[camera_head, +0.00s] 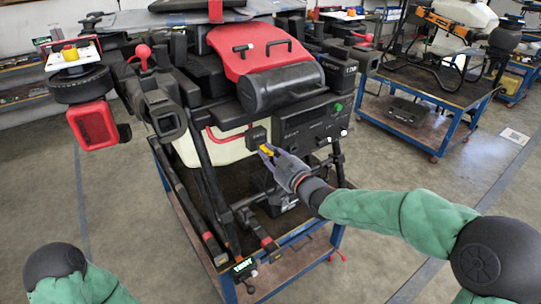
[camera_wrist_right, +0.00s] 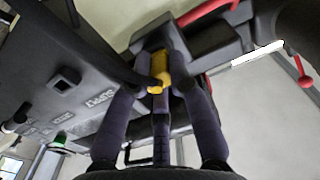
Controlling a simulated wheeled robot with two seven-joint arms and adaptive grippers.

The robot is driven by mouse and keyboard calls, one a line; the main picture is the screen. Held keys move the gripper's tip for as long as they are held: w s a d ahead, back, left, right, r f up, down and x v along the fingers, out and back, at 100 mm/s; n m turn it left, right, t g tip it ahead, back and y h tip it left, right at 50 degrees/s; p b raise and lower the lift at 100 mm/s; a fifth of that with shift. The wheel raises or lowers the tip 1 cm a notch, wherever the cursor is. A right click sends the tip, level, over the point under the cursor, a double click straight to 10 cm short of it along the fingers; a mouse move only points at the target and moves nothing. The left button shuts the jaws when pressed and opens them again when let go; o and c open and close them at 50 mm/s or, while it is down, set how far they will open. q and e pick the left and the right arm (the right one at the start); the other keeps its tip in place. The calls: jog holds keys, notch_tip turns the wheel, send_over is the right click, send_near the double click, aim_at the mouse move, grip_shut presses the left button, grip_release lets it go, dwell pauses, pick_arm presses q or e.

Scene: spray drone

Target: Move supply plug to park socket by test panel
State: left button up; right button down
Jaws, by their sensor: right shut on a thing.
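The supply plug, a small yellow piece (camera_head: 266,150), is between the fingers of my right gripper (camera_head: 268,153). In the right wrist view my gripper's purple-grey fingers (camera_wrist_right: 160,85) are shut around the yellow plug (camera_wrist_right: 159,68). The plug's far end meets or lies right against a dark block (camera_head: 257,135) under the drone; I cannot tell whether it is seated. The black test panel (camera_head: 305,124) is just right of the gripper. In the right wrist view, a square socket (camera_wrist_right: 64,81), apparently the park socket, is on the panel at left and looks empty. My left gripper is out of view.
The drone's red-topped body (camera_head: 258,52) overhangs the panel. Black landing legs (camera_head: 205,170) stand close left of my gripper on the blue-framed cart (camera_head: 292,238). A dark cable (camera_wrist_right: 100,58) runs near the plug.

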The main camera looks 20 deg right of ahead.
jog(key=shift+w+a, duration=0.2)
jog(key=shift+w, duration=0.25)
jog(key=c, duration=1.1)
grip_release()
jog(key=shift+o, duration=0.2)
jog(key=v, duration=1.2)
